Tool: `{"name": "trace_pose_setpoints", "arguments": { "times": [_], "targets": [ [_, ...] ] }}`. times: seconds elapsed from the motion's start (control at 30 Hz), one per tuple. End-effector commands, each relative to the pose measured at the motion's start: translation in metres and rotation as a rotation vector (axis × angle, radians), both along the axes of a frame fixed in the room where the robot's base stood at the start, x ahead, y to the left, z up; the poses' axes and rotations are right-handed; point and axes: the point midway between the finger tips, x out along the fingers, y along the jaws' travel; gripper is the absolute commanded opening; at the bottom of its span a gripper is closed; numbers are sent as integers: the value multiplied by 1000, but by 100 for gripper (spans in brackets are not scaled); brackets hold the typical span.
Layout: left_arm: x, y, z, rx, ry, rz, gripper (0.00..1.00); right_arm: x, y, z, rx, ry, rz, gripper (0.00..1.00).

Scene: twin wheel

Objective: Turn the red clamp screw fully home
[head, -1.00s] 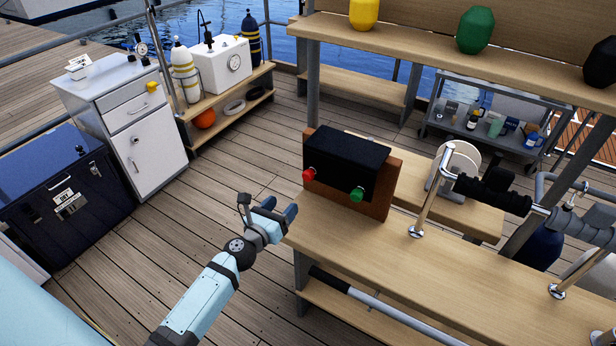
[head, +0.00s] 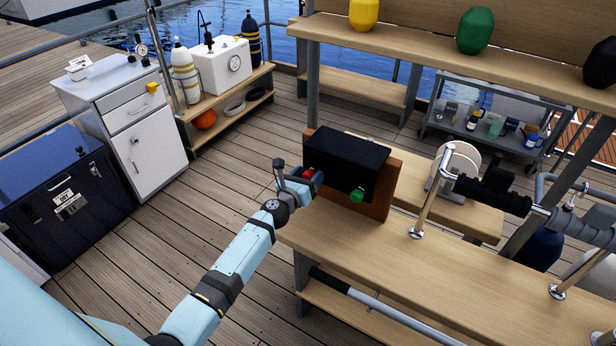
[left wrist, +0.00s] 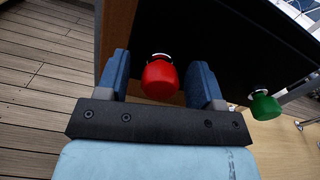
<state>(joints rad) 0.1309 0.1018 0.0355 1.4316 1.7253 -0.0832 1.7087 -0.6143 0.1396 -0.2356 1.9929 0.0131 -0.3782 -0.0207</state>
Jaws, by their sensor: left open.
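The red clamp screw (head: 308,173) sticks out of the left part of the front of a black box (head: 346,158) on the bench. In the left wrist view the red screw (left wrist: 160,78) lies between the two blue fingers of my left gripper (left wrist: 163,82). The fingers are open, with a gap visible on each side of the screw. In the head view my left gripper (head: 304,182) is at the screw and partly covers it. A green screw (head: 357,195) is on the same face to the right. My right gripper is not in view.
The box is backed by a brown wooden board (head: 384,190) on the wooden bench (head: 420,262). A chrome post (head: 424,208) stands to its right. A shelf above (head: 420,42) holds several coloured jars.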

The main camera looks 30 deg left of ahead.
Motion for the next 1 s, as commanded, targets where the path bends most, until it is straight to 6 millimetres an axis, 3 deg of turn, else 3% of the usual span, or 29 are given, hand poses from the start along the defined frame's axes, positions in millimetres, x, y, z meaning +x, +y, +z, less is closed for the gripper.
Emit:
{"name": "trace_pose_setpoints", "arguments": {
  "times": [0.23,0.43,0.77,1.0],
  "targets": [
    [0,0,0,0,1,0,59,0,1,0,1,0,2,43],
    [0,0,0,0,0,0,13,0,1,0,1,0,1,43],
    [0,0,-1,33,0,0,12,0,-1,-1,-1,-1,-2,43],
    [0,-1,-1,162,-5,0,12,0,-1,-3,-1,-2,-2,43]
  ]
}}
